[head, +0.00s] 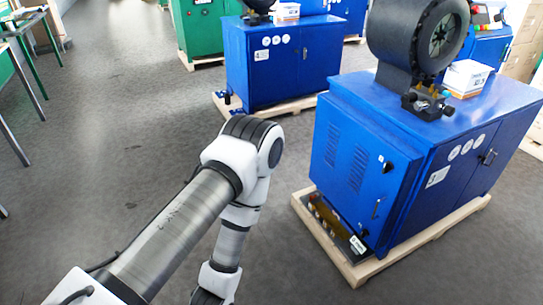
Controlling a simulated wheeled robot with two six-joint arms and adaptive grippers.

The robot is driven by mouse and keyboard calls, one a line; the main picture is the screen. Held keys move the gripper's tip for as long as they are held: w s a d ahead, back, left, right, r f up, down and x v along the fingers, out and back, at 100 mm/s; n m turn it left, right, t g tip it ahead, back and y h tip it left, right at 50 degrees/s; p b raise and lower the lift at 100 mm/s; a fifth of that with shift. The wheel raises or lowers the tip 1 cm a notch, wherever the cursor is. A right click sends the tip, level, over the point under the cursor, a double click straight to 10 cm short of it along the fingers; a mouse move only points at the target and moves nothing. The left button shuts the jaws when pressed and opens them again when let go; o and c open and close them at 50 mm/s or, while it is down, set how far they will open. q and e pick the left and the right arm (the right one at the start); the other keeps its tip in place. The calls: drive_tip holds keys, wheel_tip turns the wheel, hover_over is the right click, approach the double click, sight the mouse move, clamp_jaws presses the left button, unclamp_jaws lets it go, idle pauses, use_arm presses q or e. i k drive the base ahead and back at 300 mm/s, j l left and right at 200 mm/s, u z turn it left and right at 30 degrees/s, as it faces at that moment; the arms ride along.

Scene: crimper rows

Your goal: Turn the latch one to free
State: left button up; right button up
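The nearest blue crimper cabinet (400,150) stands on a wooden pallet at the right. I cannot tell which one is latch one, or how any is turned. My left arm comes in from the lower left and bends down, apart from the cabinet. Its gripper is below the picture edge. My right arm and gripper are not in view.
A wooden pallet (357,270) juts out around the near cabinet's base, with a low black unit (337,226) on it. A black crimping head (418,38) and a white box (466,77) sit on top. Another blue cabinet (282,62) stands behind.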

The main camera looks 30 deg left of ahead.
sight(365, 232)
drive_tip(key=u, duration=0.4)
drive_tip(key=i+l, duration=0.65)
drive_tip(key=i+j+z, duration=0.15)
drive_tip(key=j+z, duration=0.15)
drive_tip(key=z, duration=0.15)
drive_tip(key=j+z, duration=0.4)
drive_tip(key=i+l, duration=0.05)
drive_tip(key=l, duration=0.05)
